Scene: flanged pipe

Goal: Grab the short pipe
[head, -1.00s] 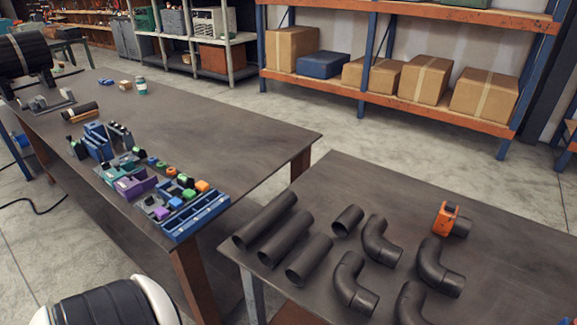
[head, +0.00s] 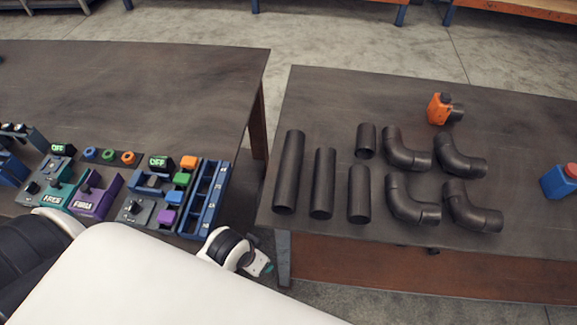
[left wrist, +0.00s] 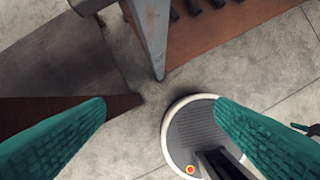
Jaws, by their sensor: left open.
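The short pipe (head: 366,140) is the smallest dark tube. It stands out at the back of the right table, behind a longer pipe and left of the elbows. My left gripper (head: 262,268) is low in the head view, in front of the right table's left corner and well away from the short pipe. In the left wrist view its two teal fingers (left wrist: 160,105) are wide apart with nothing between them. The short pipe cannot be made out in the left wrist view.
Three longer straight pipes (head: 323,183) and several elbows (head: 408,150) lie around the short pipe on the right table (head: 520,125). A gap separates the left table (head: 180,75), holding switch boxes and blue trays.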

